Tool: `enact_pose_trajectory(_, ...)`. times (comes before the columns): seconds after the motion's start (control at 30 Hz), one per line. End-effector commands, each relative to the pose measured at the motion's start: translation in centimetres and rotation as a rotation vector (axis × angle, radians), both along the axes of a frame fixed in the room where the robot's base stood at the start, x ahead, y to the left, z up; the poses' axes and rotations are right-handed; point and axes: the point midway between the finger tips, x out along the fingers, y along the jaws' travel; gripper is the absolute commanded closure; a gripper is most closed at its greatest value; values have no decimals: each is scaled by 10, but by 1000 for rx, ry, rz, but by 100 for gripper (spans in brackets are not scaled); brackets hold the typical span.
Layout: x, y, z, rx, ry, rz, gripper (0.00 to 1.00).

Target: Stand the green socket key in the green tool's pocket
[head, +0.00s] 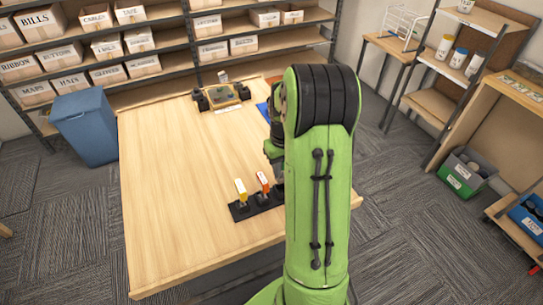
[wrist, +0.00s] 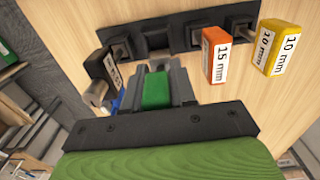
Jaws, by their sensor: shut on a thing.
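The green socket key (wrist: 157,92) is between the jaws of my gripper (wrist: 160,78) in the wrist view; only its green block shows, and its lower end is hidden. The jaws are shut on it. A black rack (wrist: 207,34) lies beyond the jaws, with an empty square pocket (wrist: 181,40) just past the key. I cannot tell how high the key is above the rack. In the head view the rack (head: 240,212) is on the table near its front right, and my arm hides the gripper and key.
An orange 15 mm tool (wrist: 215,55) and a yellow 10 mm tool (wrist: 279,48) stand right of the empty pocket. A dark labelled tool (wrist: 112,70) stands close on its left. The wooden table (head: 175,190) is clear left of the rack. A small tray (head: 222,97) is at the back.

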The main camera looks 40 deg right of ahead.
Motion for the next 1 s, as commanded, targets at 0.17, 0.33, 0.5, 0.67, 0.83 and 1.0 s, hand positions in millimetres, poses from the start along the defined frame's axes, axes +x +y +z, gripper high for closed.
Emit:
enact_pose_trajectory(0.17, 0, 0, 0, -1, -1, -1, 100)
enact_pose_trajectory(0.33, -1, 0, 0, -1, -1, 0, 100)
enact_pose_trajectory(0.5, -3, 1, -5, 0, -1, 0, 100)
enact_pose_trajectory(0.67, -3, 1, -15, 0, -1, 0, 100)
enact_pose_trajectory(0.83, -3, 1, -25, 0, -1, 0, 100)
enact_pose_trajectory(1.0, -3, 1, -35, 0, -1, 0, 100)
